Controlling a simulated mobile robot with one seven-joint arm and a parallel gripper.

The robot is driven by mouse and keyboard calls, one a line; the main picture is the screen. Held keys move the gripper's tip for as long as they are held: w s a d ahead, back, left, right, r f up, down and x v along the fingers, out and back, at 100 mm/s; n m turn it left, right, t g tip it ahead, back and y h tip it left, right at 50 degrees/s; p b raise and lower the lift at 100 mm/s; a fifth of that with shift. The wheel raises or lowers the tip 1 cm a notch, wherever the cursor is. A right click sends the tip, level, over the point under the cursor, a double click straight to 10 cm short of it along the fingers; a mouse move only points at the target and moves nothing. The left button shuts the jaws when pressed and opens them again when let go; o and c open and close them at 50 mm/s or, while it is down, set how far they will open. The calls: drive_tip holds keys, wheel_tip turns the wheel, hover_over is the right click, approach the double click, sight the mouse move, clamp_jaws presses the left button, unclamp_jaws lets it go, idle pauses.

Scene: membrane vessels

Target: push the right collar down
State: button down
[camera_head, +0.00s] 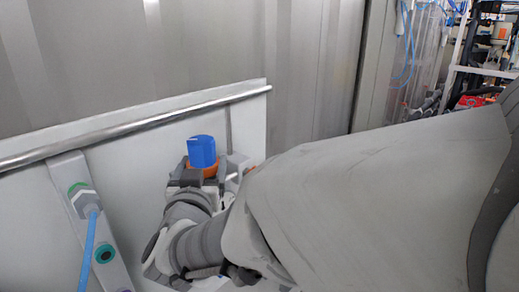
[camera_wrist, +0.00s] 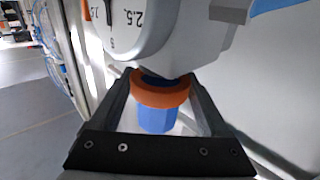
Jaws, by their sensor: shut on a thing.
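In the wrist view, my gripper (camera_wrist: 160,82) has a finger on each side of an orange collar (camera_wrist: 158,93) and is shut on it. A blue cap (camera_wrist: 157,120) sticks out through this collar. In the head view, the blue cap (camera_head: 202,151) stands upright, with part of the orange collar (camera_head: 209,170) showing below it. My gripper (camera_head: 200,182) is beside the collar there, partly hidden by my arm. I cannot tell which collar is the right one.
A white round dial (camera_wrist: 133,22) with numbers is close to my fingers. A metal rail (camera_head: 130,125) runs along the white panel (camera_head: 140,160). A grey bracket (camera_head: 70,175) with a blue hose (camera_head: 88,250) stands at the left. My arm covers much of the head view.

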drive_tip(key=shift+f+b, duration=0.35)
drive_tip(key=shift+f, duration=0.45)
unclamp_jaws()
drive_tip(key=shift+s+r, duration=0.1)
